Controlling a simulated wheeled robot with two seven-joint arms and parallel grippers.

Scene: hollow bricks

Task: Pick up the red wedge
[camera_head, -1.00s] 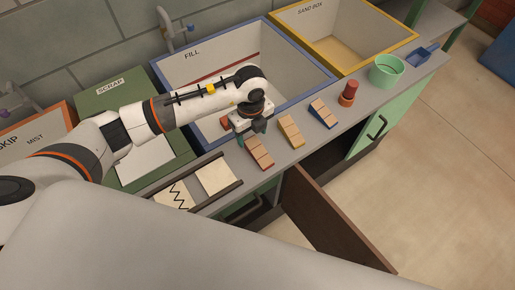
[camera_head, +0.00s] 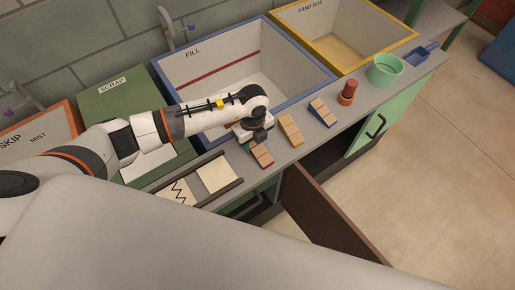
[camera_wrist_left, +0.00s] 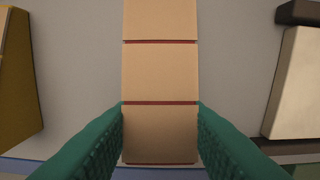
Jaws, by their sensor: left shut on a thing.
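The red wedge (camera_head: 263,157) lies on the grey counter in front of the fill bin. Its top shows tan blocks with red seams, also in the left wrist view (camera_wrist_left: 160,70). My left gripper (camera_head: 250,144) is down at the wedge's end nearest the bin. In the left wrist view its green fingers (camera_wrist_left: 160,118) press on both sides of that end. The arm hides part of that end in the head view. My right gripper is out of view.
A yellow wedge (camera_head: 291,130) and a blue wedge (camera_head: 323,112) stand to the right. Beyond are a red cylinder (camera_head: 350,86) and green bucket (camera_head: 385,72). The blue-rimmed fill bin (camera_head: 303,58) is behind. A brown door (camera_head: 335,222) hangs open below.

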